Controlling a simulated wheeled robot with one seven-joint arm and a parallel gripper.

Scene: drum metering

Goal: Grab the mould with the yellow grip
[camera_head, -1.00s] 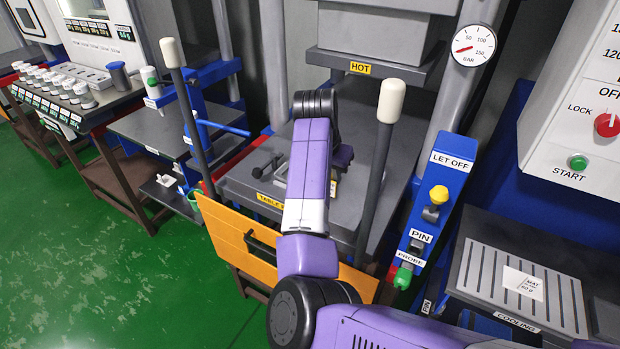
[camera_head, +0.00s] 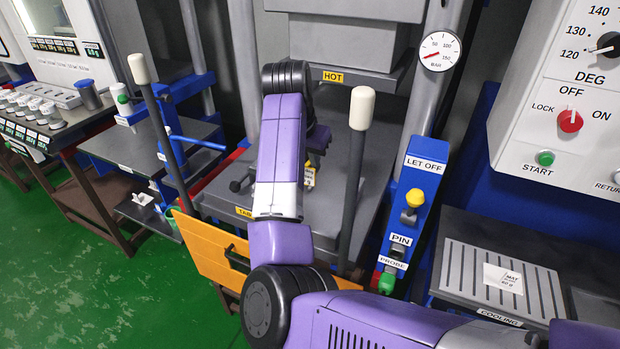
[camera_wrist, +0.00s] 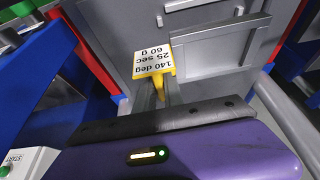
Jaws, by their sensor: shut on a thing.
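My gripper (camera_wrist: 160,98) is shut on the yellow grip (camera_wrist: 166,72) of the mould. The grip carries a white label reading "140 deg, 25 sec, 60 g". The mould (camera_wrist: 215,42) shows in the wrist view as a grey metal piece just beyond the grip. In the head view my gripper (camera_head: 315,158) is over the press table, below the HOT block, with the yellow grip (camera_head: 309,178) partly visible beneath it. My arm hides most of the mould there, and I cannot tell whether it touches the table.
The HOT block (camera_head: 340,50) hangs above the press table (camera_head: 325,215). Two white-capped levers (camera_head: 356,170) (camera_head: 160,120) stand at its sides, and an orange panel (camera_head: 200,250) is in front. A slotted cooling rack (camera_head: 500,270) is at right.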

